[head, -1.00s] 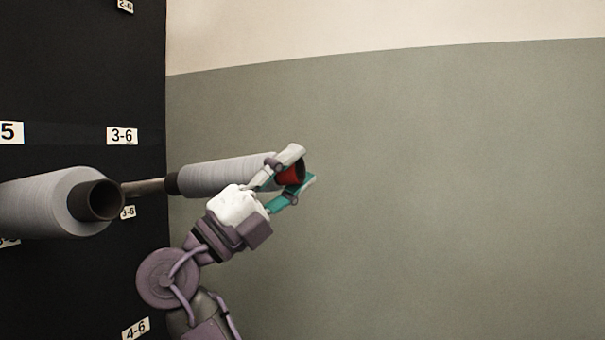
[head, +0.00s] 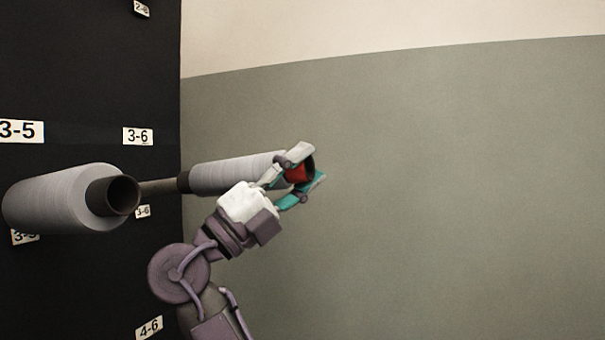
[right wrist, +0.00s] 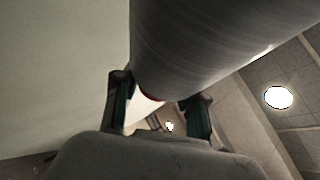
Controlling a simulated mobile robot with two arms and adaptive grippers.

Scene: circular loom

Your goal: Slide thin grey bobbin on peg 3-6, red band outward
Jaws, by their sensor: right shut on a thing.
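The thin grey bobbin (head: 232,174) is level in the head view, its dark inner end to the left and its red band (head: 299,172) at the outer, right end. My right gripper (head: 308,167) is shut on that outer end, one finger above and one below the red band. A peg (head: 159,187) runs from behind a nearer bobbin to the thin bobbin's inner end and lines up with it; I cannot tell how far it reaches inside. In the right wrist view the bobbin (right wrist: 205,45) passes between the fingers, with a sliver of red. My left gripper is not in view.
A thicker grey bobbin (head: 62,197) with a dark tube end sticks out at the left, nearer to me, and hides part of the peg. The black panel (head: 75,70) carries labels, among them 3-6 (head: 138,136). Room to the right is clear before the grey-green wall (head: 450,200).

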